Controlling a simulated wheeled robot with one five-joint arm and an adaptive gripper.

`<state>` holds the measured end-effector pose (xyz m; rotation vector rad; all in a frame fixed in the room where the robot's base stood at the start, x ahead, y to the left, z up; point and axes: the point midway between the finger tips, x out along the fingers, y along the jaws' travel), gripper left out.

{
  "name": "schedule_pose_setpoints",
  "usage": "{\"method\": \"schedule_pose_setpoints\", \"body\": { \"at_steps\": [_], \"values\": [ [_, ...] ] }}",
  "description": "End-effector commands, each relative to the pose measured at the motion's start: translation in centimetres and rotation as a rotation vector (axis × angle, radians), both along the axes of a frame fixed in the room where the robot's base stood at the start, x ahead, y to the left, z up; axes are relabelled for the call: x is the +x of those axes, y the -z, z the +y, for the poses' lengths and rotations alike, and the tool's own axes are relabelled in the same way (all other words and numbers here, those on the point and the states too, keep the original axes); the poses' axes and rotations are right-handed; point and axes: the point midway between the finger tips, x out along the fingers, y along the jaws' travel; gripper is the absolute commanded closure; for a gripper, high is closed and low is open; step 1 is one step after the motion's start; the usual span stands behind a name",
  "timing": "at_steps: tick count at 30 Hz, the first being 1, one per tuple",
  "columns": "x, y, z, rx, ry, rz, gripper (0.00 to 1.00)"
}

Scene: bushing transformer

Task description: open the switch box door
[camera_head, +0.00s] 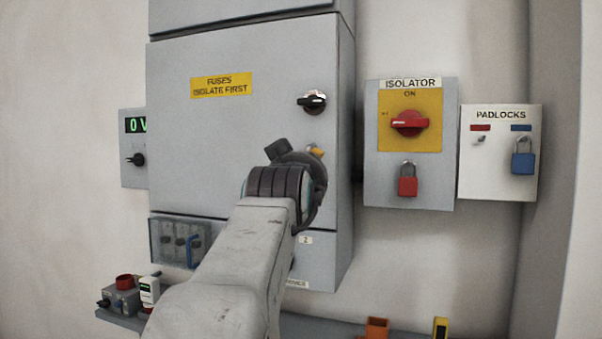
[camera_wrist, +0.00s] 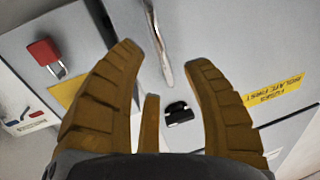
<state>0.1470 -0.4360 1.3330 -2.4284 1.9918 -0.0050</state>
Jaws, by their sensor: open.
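The grey switch box door (camera_head: 225,140) carries a yellow "FUSES ISOLATE FIRST" label and looks shut. Its black handle (camera_head: 313,102) is at the upper right of the door, lying roughly level. My gripper (camera_head: 316,152) is in front of the door, below the handle; my arm hides most of it. In the wrist view my gripper (camera_wrist: 164,55) is open, with brown fingers apart and nothing held. The handle (camera_wrist: 178,113) shows in the gap between the fingers, nearer the right finger. I cannot tell the distance to it; no contact shows.
A meter (camera_head: 133,172) is at left. A shelf (camera_head: 125,320) holds small devices below.

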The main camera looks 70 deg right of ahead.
Motion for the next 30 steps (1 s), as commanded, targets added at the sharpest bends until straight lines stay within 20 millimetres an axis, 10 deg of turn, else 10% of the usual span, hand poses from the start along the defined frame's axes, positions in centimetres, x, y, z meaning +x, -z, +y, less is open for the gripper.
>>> {"method": "schedule_pose_setpoints", "body": {
  "at_steps": [12,30],
  "values": [
    [1.0,0.0,-4.5,0.002,-0.001,0.000,0.55],
    [1.1,0.0,-5.2,0.002,-0.002,0.000,0.64]
  ]
}}
